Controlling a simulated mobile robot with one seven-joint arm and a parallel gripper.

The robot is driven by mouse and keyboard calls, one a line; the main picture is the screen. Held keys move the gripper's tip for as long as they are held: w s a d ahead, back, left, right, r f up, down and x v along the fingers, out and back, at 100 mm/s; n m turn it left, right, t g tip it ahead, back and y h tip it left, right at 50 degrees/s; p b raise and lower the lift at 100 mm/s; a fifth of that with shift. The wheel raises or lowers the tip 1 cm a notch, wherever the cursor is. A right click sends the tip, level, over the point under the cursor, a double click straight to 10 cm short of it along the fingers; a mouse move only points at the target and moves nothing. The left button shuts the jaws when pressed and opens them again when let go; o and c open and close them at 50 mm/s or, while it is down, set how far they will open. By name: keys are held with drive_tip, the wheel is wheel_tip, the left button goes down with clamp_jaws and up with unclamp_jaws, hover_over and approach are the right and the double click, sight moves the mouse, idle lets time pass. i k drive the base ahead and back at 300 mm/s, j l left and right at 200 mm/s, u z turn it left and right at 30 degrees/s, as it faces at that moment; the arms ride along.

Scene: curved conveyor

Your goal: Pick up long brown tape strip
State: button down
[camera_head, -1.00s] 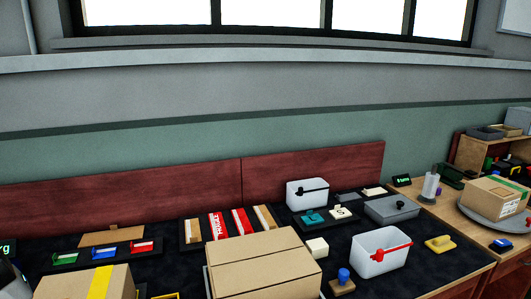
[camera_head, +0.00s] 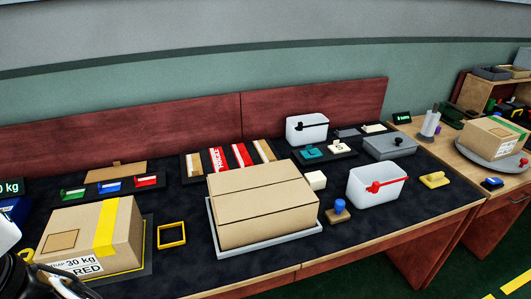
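A dark tray (camera_head: 186,173) at the back middle of the table holds several tape strips side by side. A brown strip (camera_head: 194,163) lies at its left end and another brown strip (camera_head: 265,150) at its right end. Two red strips lie between them, one red and white with lettering (camera_head: 217,159) and one plainer (camera_head: 241,155). I cannot tell which brown strip is longer. Part of my arm shows at the lower left edge, far from the strips. My gripper's fingers cannot be made out.
A closed cardboard box (camera_head: 262,205) on a grey platform stands in front of the strips. A yellow-taped box (camera_head: 92,237) stands at left. White bins (camera_head: 307,128) and (camera_head: 372,183), stamps and a grey case (camera_head: 389,146) are at right. Dark tabletop is clear around the yellow frame (camera_head: 171,235).

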sight(267, 156)
drive_tip(key=i+j, duration=0.1)
drive_tip(key=j, duration=0.5)
drive_tip(key=i+j, duration=0.1)
drive_tip(key=j, duration=0.5)
drive_tip(key=i, duration=0.95)
drive_tip(key=l+z, duration=0.05)
